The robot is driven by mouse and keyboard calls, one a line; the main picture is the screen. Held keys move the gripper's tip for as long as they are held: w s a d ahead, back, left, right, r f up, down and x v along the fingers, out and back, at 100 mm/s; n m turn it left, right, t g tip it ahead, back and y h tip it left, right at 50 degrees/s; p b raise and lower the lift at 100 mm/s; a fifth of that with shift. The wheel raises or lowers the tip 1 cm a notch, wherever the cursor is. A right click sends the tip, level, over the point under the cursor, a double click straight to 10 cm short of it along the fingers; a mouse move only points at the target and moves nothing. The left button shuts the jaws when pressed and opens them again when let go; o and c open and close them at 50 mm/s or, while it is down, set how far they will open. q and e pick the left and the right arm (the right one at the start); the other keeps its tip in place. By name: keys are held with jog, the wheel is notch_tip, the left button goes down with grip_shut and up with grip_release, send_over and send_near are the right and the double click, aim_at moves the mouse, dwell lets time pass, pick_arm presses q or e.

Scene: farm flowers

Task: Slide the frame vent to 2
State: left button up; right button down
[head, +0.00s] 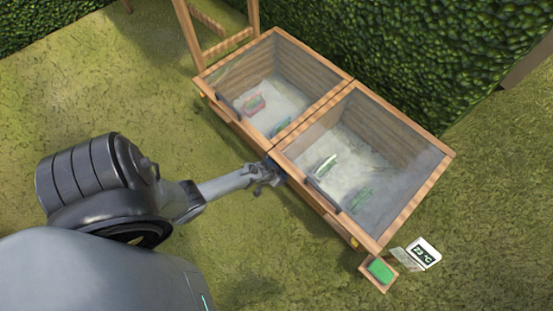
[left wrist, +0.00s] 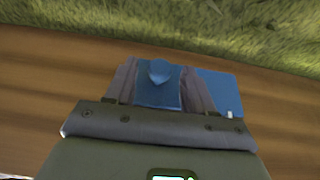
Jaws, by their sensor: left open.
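The wooden cold frame (head: 318,213) has two glazed bays, and my left gripper (head: 268,176) is at its front wall near the middle divider. In the left wrist view a blue vent slide (left wrist: 220,90) lies against the brown wood, with a raised blue knob (left wrist: 158,75) on it. The knob is between the two open fingers of my left gripper (left wrist: 160,85); I cannot tell whether they touch it. A small white mark (left wrist: 229,114) shows at the slide's lower right. No numbers are readable there. My right gripper is not in view.
Potted plants show dimly under the glass. A small wooden box with a green top (head: 381,270) and a white sign (head: 424,253) stand at the frame's near right corner. A hedge (head: 430,60) runs behind. The grass in front is clear.

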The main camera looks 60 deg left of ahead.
pick_arm(q)
jog(key=shift+w+f, duration=0.15)
jog(key=shift+f, duration=0.05)
grip_shut()
dwell(0.3)
